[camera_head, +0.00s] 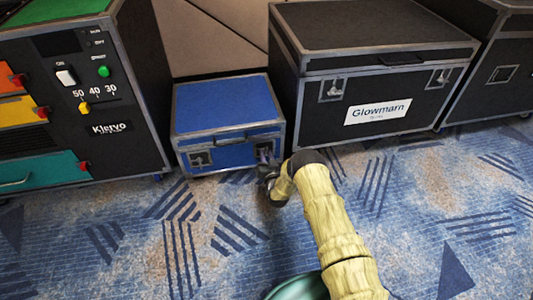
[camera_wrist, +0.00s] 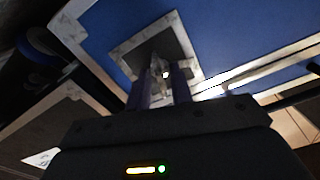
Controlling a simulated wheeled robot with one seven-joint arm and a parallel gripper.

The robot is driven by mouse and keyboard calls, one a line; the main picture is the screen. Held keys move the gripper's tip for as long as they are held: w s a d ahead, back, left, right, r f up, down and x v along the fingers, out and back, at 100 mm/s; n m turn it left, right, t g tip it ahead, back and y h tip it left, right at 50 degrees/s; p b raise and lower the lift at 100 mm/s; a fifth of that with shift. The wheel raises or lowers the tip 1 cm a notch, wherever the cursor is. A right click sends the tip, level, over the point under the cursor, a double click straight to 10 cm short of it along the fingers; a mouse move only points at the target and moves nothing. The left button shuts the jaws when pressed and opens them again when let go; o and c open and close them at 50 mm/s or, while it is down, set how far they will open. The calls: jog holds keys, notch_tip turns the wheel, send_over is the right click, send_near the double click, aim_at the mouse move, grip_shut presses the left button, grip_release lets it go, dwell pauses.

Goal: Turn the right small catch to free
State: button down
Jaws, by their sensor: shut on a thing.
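The small blue case (camera_head: 222,112) with grey metal edging stands on the carpet in the head view, its lid down. Its right small catch (camera_wrist: 155,64) sits in a dark square plate with a pale frame in the wrist view. My gripper (camera_wrist: 160,82) is shut on the catch, its two fingers on either side of it. In the head view my gripper (camera_head: 268,172) is at the right of the case front and hides most of that catch. The left small catch (camera_head: 201,159) is in plain view at the left of the front. How far the right catch is turned cannot be told.
A large black Glowmarn case (camera_head: 400,114) stands close to the right of the blue case. A black Klervo cabinet (camera_head: 130,150) with coloured drawers stands to the left. Another black case (camera_head: 505,75) is at the far right.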

jog(key=shift+n+p, duration=0.6)
jog(key=shift+n, duration=1.1)
jog(key=shift+f, duration=0.1)
jog(key=c, duration=1.6)
grip_release()
